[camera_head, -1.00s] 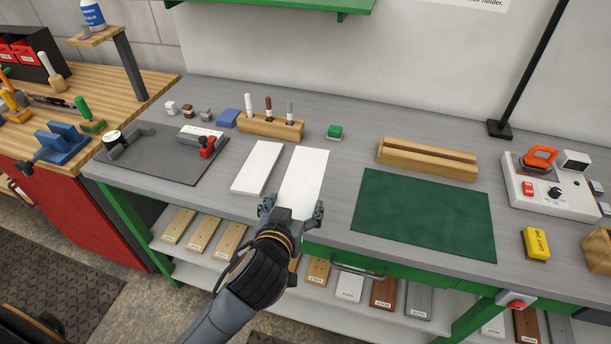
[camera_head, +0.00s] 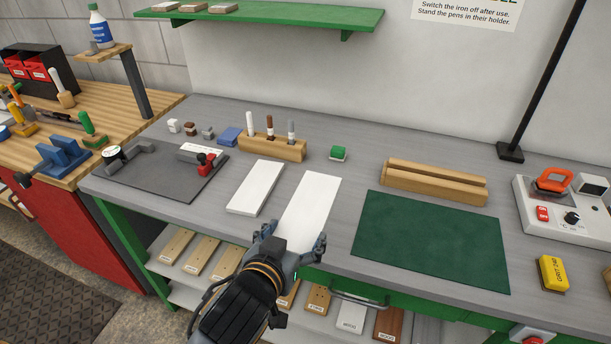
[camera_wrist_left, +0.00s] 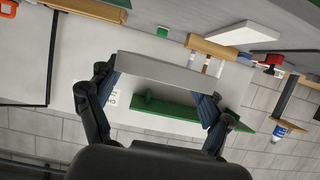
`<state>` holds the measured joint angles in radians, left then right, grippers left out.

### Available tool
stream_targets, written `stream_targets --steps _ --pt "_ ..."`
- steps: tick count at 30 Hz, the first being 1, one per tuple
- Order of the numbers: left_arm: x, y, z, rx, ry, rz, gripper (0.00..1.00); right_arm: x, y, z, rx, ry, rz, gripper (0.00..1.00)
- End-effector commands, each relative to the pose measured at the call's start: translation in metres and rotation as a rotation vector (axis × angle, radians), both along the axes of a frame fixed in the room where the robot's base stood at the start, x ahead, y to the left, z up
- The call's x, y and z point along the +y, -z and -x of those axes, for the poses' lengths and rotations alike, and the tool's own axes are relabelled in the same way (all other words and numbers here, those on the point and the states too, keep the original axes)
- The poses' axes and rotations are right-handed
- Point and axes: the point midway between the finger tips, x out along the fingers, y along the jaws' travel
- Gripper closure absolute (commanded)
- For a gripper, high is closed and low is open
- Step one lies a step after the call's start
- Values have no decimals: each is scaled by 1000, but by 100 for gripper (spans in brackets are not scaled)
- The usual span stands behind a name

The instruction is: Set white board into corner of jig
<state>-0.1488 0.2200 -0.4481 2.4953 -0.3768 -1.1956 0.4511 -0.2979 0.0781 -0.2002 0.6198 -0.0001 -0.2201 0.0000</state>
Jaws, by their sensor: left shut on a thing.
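A white board (camera_head: 310,205) is held at its near end by my left gripper (camera_head: 293,238), whose fingers are on its two long sides. In the left wrist view this board (camera_wrist_left: 172,75) spans between the fingers. Whether it touches the bench is unclear. A second white board (camera_head: 256,187) lies flat on the bench just to its left; it also shows in the left wrist view (camera_wrist_left: 240,34). The jig (camera_head: 160,180) is a dark grey plate at the bench's left, with raised grey pieces, a round dial and a red clamp (camera_head: 206,163). My right gripper is not in view.
A wooden pen holder (camera_head: 272,148) stands behind the boards, with small blocks to its left. A green mat (camera_head: 430,240) and a grooved wooden block (camera_head: 433,182) are to the right. Bare bench separates the jig from the second board.

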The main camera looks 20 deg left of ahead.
Motion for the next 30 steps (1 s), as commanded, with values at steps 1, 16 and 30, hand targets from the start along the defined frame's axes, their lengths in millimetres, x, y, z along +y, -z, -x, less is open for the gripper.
stream_targets --steps 1,16,30 --pt "3 5 -8 -6 -2 -5 59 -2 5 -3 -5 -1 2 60" --pt "31 69 -110 -1 -3 -4 59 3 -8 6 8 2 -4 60" --pt "36 120 -130 -1 -1 -2 59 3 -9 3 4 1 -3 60"
